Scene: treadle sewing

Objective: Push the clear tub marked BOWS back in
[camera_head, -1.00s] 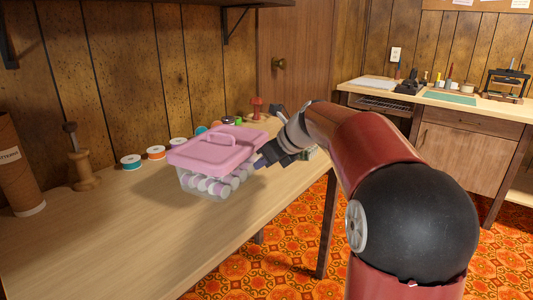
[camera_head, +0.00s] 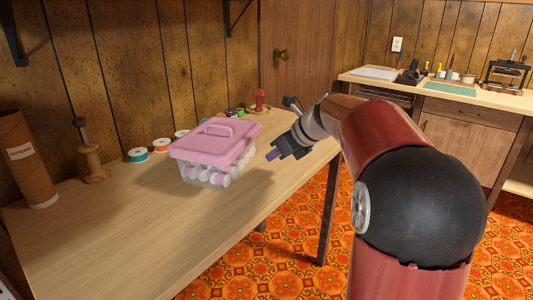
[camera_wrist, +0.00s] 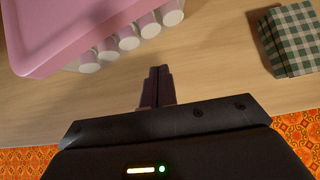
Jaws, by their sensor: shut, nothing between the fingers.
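A clear tub (camera_head: 207,178) with a pink lid (camera_head: 215,143) stands upright on the wooden table (camera_head: 130,235), with white and pink spools inside. No BOWS lettering is readable on it. In the wrist view the pink lid (camera_wrist: 75,30) fills the upper left, with spool ends showing below it. My gripper (camera_head: 272,155) is right of the tub, with a gap between them. In the wrist view its shut, empty fingers (camera_wrist: 158,75) point at the tabletop, just below and right of the tub.
Thread spools (camera_head: 138,154) line the wall side behind the tub. A brown cardboard tube (camera_head: 28,160) and a wooden spindle (camera_head: 91,160) stand at left. A green checked cloth (camera_wrist: 293,38) lies right of my fingers. The table's front left is clear.

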